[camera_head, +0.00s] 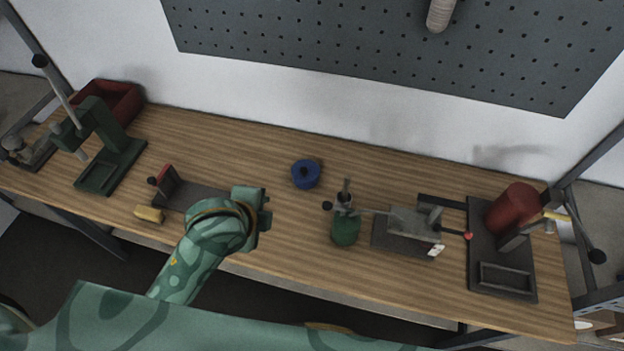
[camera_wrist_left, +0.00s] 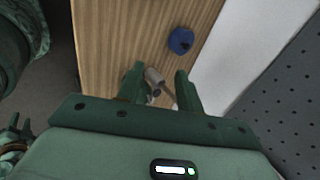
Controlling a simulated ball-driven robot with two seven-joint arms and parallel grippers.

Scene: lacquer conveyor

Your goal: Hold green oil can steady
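The green oil can (camera_head: 345,230) stands upright on the bench, right of the middle in the head view, with a dark and metal top. My left gripper (camera_head: 265,209) is to its left, apart from it, above the bench. In the left wrist view its two fingers (camera_wrist_left: 159,88) are spread open. A grey-brown cylindrical piece with a thin pale rod (camera_wrist_left: 154,77) shows between the fingers, and I cannot tell what it is or whether it touches them. The oil can's green body is not clear in the left wrist view. My right gripper is not in view.
A blue round pot (camera_head: 305,173) stands behind, between gripper and can. A grey vise-like fixture (camera_head: 412,224) is close right of the can. A yellow block (camera_head: 149,214), green press (camera_head: 100,140) and red bin (camera_head: 117,100) are at left.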

